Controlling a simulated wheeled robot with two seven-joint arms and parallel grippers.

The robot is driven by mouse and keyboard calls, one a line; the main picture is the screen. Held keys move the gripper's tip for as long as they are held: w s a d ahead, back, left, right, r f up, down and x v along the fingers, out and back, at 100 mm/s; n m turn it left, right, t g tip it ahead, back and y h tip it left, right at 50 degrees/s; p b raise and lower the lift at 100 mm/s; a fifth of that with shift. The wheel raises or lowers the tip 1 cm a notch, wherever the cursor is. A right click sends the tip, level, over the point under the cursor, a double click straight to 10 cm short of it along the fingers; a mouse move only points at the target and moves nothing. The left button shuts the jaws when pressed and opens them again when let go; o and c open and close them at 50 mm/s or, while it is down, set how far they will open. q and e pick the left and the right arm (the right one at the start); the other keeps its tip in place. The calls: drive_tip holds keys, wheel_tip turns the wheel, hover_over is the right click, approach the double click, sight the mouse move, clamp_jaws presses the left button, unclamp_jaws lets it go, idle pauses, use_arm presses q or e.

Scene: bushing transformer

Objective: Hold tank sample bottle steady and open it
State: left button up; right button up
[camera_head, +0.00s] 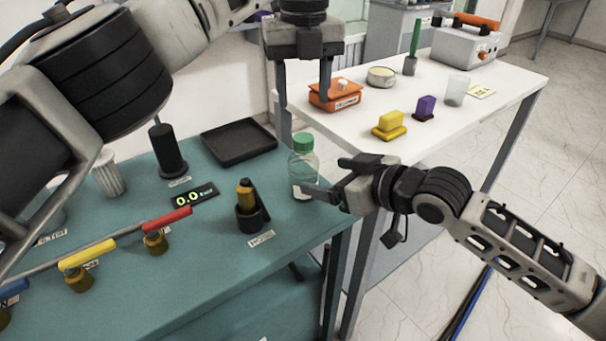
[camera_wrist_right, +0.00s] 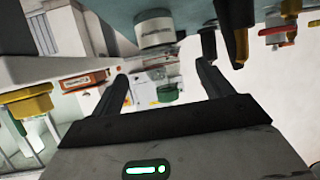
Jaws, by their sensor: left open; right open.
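The sample bottle (camera_head: 303,172) is clear with a green cap (camera_head: 303,141) and a pale label low on its body. It stands upright near the right edge of the teal bench. My right gripper (camera_head: 318,187) is open at the bottle's lower body, reaching in from the right. In the right wrist view the bottle (camera_wrist_right: 155,68) appears upside down between the two open fingers (camera_wrist_right: 160,85). I cannot tell whether they touch it.
A white table (camera_head: 440,130) behind carries an orange device (camera_head: 335,96) and blocks.

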sight(298, 170)
drive_tip(key=x, duration=0.9)
drive_tip(key=shift+w+a+f, duration=0.1)
drive_tip(key=shift+w+a, duration=0.15)
drive_tip(key=shift+w, duration=0.05)
